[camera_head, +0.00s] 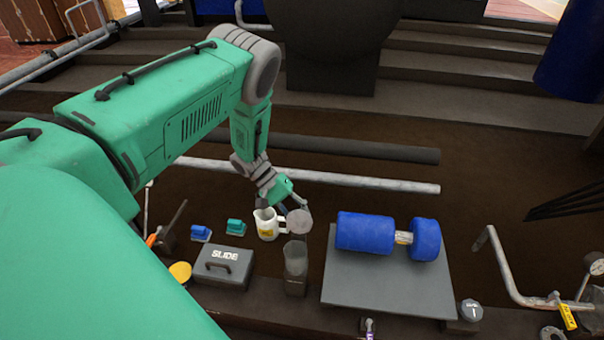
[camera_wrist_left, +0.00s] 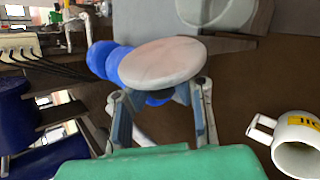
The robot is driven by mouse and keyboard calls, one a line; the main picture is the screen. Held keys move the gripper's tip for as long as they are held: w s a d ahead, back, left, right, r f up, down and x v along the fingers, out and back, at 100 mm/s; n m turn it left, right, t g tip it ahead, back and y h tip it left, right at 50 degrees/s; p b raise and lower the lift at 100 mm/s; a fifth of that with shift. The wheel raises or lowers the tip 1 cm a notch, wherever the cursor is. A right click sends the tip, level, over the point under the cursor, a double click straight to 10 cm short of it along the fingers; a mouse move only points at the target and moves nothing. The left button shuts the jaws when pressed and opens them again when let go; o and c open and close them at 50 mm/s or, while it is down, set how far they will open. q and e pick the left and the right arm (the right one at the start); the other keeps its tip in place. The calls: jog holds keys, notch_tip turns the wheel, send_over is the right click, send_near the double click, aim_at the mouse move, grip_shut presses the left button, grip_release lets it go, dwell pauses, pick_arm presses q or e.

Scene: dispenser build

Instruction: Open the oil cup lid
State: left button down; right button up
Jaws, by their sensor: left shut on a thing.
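My left gripper (camera_head: 296,203) reaches down from the left arm to just right of the white mug. It is shut on a pale round lid (camera_head: 299,222), whose flat disc lies across the fingertips in the left wrist view (camera_wrist_left: 163,62). In the head view the lid shows above a grey see-through cup (camera_head: 296,257) in a dark holder. Whether lid and cup still touch is hard to tell. The white mug (camera_head: 266,227) with a yellow label has an open top; it also shows in the left wrist view (camera_wrist_left: 297,150). My right gripper is not in view.
A grey box marked SLIDE (camera_head: 222,266) and small blue and teal blocks (camera_head: 236,227) stand left. A blue spool-like part (camera_head: 365,232) lies on a grey plate (camera_head: 385,287) at right. Bent pipe (camera_head: 510,270) stands far right. A long pale bar (camera_head: 370,183) lies behind.

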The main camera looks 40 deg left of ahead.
pick_arm(q)
jog(key=shift+w+a+r, duration=0.15)
jog(key=shift+w+a, duration=0.1)
jog(key=c, duration=1.4)
grip_release()
jog(key=shift+o, duration=0.2)
jog(key=shift+s, duration=0.1)
jog(key=shift+a, duration=0.15)
jog(key=v, duration=1.1)
jog(key=shift+a, duration=0.35)
jog(key=shift+s+r, duration=0.15)
